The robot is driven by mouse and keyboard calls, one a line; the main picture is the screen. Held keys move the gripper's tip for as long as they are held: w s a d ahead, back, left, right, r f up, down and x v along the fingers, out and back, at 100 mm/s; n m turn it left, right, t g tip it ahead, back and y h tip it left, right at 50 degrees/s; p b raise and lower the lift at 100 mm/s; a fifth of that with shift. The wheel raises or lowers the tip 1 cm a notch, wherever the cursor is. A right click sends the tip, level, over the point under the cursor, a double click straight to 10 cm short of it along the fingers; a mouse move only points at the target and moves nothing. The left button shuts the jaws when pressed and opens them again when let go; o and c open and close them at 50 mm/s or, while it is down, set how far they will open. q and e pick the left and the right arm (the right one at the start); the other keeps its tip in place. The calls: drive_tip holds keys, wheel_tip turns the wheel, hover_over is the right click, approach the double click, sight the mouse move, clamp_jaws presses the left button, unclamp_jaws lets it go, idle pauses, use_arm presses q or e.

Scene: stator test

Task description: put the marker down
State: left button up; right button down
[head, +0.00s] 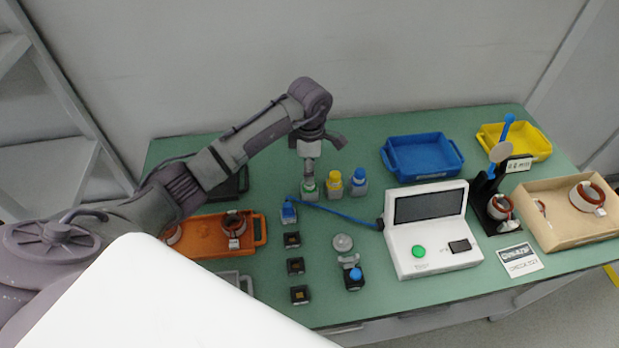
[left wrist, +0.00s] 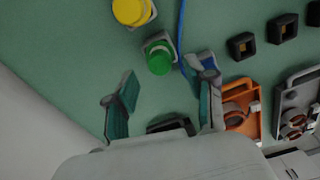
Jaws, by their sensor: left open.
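Three round-capped markers stand upright in a row on the green table. They are a green one (head: 309,190), a yellow one (head: 334,183) and a blue one (head: 359,183). My left gripper (head: 309,168) is above the green marker, pointing down. In the left wrist view the green marker (left wrist: 158,57) stands just ahead of the fingertips (left wrist: 168,80), which are spread wide with nothing between them. The yellow marker (left wrist: 131,10) shows at the top edge there. My right gripper is in neither view.
A white tester (head: 430,230) with a blue cable (head: 342,214) stands right of centre. An orange tray (head: 202,243) with ring parts is at left. Blue (head: 422,158) and yellow (head: 520,140) bins stand at the back. Several small black blocks (head: 296,266) sit in front.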

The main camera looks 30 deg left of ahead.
use_arm(q)
wheel_tip(320, 180, up, 8)
drive_tip(key=b, duration=0.2)
idle(0.5)
